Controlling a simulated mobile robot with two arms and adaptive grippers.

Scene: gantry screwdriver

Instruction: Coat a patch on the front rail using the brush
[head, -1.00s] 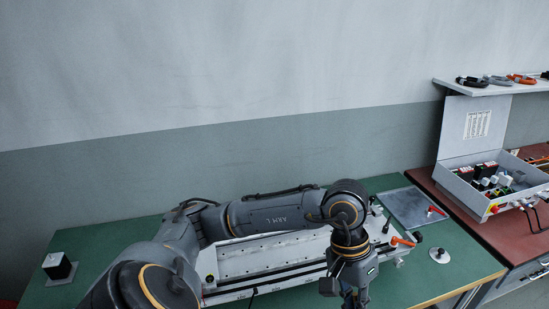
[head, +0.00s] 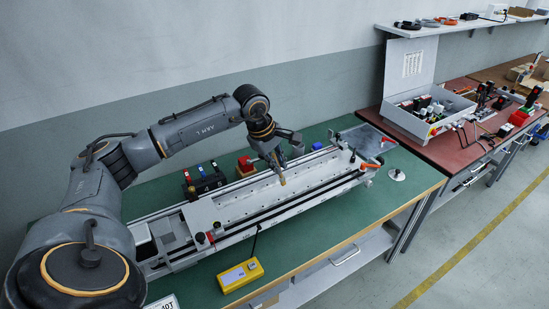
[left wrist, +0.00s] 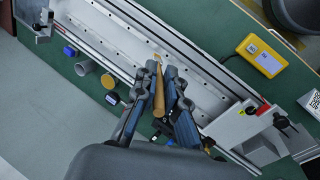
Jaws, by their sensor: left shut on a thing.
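My left gripper (head: 280,168) is over the gantry bed (head: 232,203), pointing down. It is shut on a brush with a tan, wood-coloured body (head: 283,181). In the left wrist view the brush (left wrist: 159,96) sits between the two dark fingers (left wrist: 163,85), its end near the pale perforated bed. I cannot tell whether the tip touches the bed. The front rail (head: 300,207) runs along the near side of the gantry, and it also shows in the left wrist view (left wrist: 192,52). The brush appears apart from this rail. My right gripper is out of view.
A yellow device (head: 240,275) lies on the green table (head: 300,243) in front of the gantry. A dark block with coloured tops (head: 204,181) stands behind it. An open control box (head: 425,112) is on the red bench. The green table's near right is mostly clear.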

